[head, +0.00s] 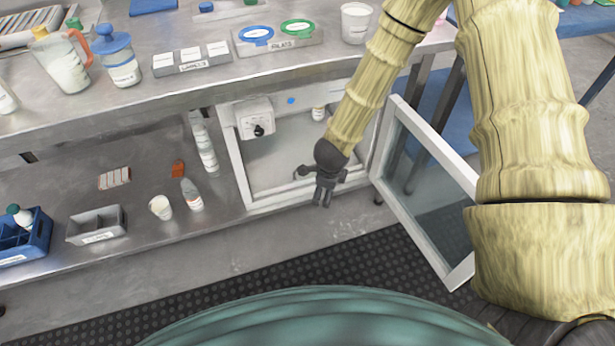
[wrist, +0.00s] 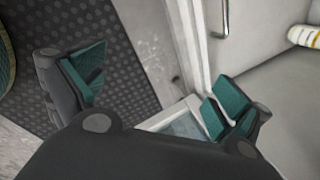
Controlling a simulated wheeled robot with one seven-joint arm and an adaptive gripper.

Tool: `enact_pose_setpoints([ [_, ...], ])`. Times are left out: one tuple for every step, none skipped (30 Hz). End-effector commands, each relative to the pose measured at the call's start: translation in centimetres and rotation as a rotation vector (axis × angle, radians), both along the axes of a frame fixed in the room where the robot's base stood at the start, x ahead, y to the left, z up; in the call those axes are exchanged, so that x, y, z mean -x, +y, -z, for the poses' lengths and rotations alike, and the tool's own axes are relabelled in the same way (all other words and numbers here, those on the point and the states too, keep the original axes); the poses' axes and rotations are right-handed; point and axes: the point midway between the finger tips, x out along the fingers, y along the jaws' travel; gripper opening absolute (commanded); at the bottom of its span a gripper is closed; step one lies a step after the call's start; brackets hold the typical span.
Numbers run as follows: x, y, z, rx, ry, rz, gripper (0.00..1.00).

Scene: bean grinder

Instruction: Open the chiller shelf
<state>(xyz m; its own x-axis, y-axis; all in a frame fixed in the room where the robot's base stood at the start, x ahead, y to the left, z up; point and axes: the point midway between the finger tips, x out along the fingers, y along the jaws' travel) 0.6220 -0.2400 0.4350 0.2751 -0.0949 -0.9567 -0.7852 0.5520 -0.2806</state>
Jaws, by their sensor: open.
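The chiller (head: 240,165) is a white-framed box at the lower level of the bench. Its glass door (head: 430,185) stands swung open to the right. A pale grey inner surface (head: 280,150), seemingly the shelf, shows inside and also fills the right of the wrist view (wrist: 270,75). A thin metal handle (wrist: 222,22) stands near its front edge, apart from my fingers. My gripper (head: 324,190) is at the chiller's front opening, open and empty, fingers pointing down. In the wrist view, its teal pads (wrist: 155,90) are wide apart. My arm hides part of the opening.
A white bottle (head: 319,112) lies or stands inside the chiller at the back. A control box (head: 254,118) with a black knob is at its upper left. Bottles, a cup (head: 160,207) and trays occupy the lower shelf at left. The dark mat (head: 300,260) is clear.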

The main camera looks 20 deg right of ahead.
Motion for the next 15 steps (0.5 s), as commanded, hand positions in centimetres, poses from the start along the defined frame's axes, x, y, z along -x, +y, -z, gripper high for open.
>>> enact_pose_setpoints([
  [-1.6,0.0,1.2,-0.034,-0.024,0.088,1.00],
  [-2.3,0.1,1.2,-0.056,-0.034,0.146,1.00],
  [-3.4,0.2,1.2,-0.088,-0.049,0.222,1.00],
  [-4.2,0.2,1.1,-0.112,-0.060,0.279,1.00],
  [-4.9,0.3,1.1,-0.136,-0.070,0.333,1.00],
  [-5.9,0.3,1.0,-0.169,-0.082,0.405,1.00],
  [-6.6,0.4,0.9,-0.194,-0.092,0.458,1.00],
  [-7.3,0.5,0.7,-0.219,-0.099,0.507,1.00],
  [-8.0,0.6,0.5,-0.250,-0.108,0.570,1.00],
  [-8.6,0.6,0.3,-0.272,-0.115,0.614,1.00],
  [-9.2,0.6,0.2,-0.293,-0.121,0.654,1.00],
  [-9.7,0.6,0.0,-0.317,-0.126,0.702,1.00],
  [-10.1,0.7,-0.2,-0.334,-0.130,0.732,1.00],
  [-10.5,0.7,-0.4,-0.350,-0.133,0.762,1.00],
  [-10.9,0.8,-0.6,-0.369,-0.137,0.792,1.00],
])
